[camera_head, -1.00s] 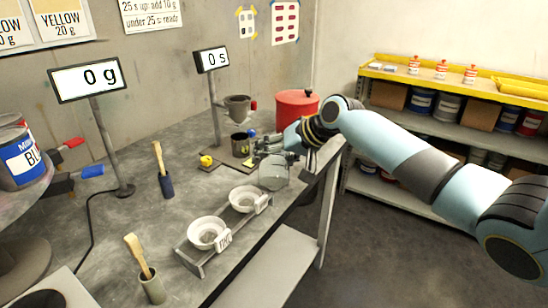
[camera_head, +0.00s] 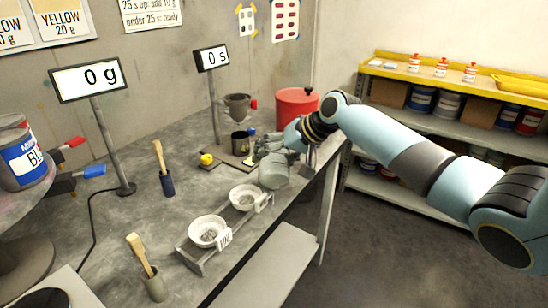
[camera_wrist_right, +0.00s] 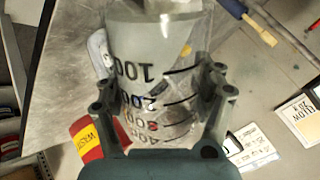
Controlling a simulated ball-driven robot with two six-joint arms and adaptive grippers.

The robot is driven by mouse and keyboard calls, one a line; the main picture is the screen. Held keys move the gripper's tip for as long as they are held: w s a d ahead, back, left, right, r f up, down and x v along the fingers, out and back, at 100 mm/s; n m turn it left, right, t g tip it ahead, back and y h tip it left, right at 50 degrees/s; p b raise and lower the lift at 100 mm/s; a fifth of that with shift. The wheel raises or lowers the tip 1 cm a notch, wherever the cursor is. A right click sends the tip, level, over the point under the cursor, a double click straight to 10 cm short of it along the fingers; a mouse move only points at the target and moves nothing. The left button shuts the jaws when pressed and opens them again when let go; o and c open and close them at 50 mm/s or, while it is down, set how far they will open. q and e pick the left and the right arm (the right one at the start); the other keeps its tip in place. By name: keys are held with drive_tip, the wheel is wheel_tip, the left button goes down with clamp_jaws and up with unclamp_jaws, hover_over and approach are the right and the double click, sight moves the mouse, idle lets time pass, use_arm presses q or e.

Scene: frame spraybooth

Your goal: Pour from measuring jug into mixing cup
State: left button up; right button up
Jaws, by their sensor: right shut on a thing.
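The clear measuring jug (camera_wrist_right: 160,85) is held between the fingers of my right gripper (camera_wrist_right: 160,100); black numbers run along its side in the right wrist view. In the head view the jug (camera_head: 273,172) is over the far end of the strainer rack, beside my right gripper (camera_head: 268,148). I cannot tell for sure which vessel is the mixing cup; a dark cup (camera_head: 240,143) stands on a small plate behind the gripper, under a grey cup. The jug's contents are unclear. My left gripper is out of view.
Two white strainer bowls (camera_head: 208,231) (camera_head: 243,197) sit in the rack along the bench edge. A red waste bin (camera_head: 296,107) stands behind my right arm. Brushes in holders (camera_head: 166,182) (camera_head: 152,283) and a display post (camera_head: 108,145) stand to the left.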

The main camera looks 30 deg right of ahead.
drive_tip(key=shift+w+r, duration=0.1)
drive_tip(key=shift+r, duration=0.05)
idle(0.4)
drive_tip(key=shift+r+g+p, duration=0.1)
drive_tip(key=shift+g+p, duration=0.2)
drive_tip(key=shift+p, duration=0.2)
idle(0.4)
idle(0.5)
